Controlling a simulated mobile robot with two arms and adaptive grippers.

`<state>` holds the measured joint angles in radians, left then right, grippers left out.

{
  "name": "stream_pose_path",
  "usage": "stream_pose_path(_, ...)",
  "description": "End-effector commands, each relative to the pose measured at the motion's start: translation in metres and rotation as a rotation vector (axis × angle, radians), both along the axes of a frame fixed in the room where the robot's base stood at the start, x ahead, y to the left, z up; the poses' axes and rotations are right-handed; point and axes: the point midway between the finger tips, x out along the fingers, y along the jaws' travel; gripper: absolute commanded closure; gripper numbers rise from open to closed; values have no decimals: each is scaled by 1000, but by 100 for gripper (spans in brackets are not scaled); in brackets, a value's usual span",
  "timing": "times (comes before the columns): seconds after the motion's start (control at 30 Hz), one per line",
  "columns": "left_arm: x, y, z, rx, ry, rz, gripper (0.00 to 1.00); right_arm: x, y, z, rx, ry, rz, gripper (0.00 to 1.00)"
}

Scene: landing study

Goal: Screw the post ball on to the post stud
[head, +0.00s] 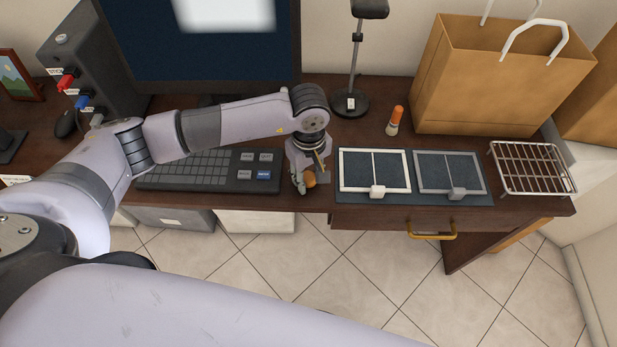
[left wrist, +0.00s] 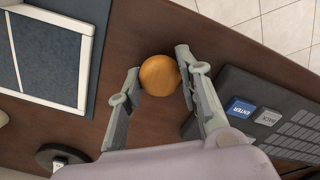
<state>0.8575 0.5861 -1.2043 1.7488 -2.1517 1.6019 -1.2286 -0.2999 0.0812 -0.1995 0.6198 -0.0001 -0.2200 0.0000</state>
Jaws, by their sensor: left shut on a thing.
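An orange-brown wooden ball (head: 310,181), which I take to be the post ball, is between the fingers of my left gripper (head: 304,184) at the desk's front edge, right of the keyboard. In the left wrist view the ball (left wrist: 159,75) sits between the two grey fingertips (left wrist: 159,76), one on each side of it. The left gripper is shut on it. How far the ball is above the desk is hard to tell. I cannot make out a post stud in either view. My right gripper is not in view.
The keyboard (head: 195,172) lies left of the gripper. Two framed panels on a dark mat (head: 412,198) lie right of it. Behind are a black stand (head: 349,103), an orange-topped bottle (head: 394,121) and a paper bag (head: 480,85). A wire rack (head: 531,168) stands far right.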

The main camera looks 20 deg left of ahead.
Motion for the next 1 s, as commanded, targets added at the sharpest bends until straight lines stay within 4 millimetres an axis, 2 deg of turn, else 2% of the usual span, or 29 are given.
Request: stream_pose_path(1.0, 0, 0, 49, 0, -1, 0, 97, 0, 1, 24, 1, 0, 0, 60)
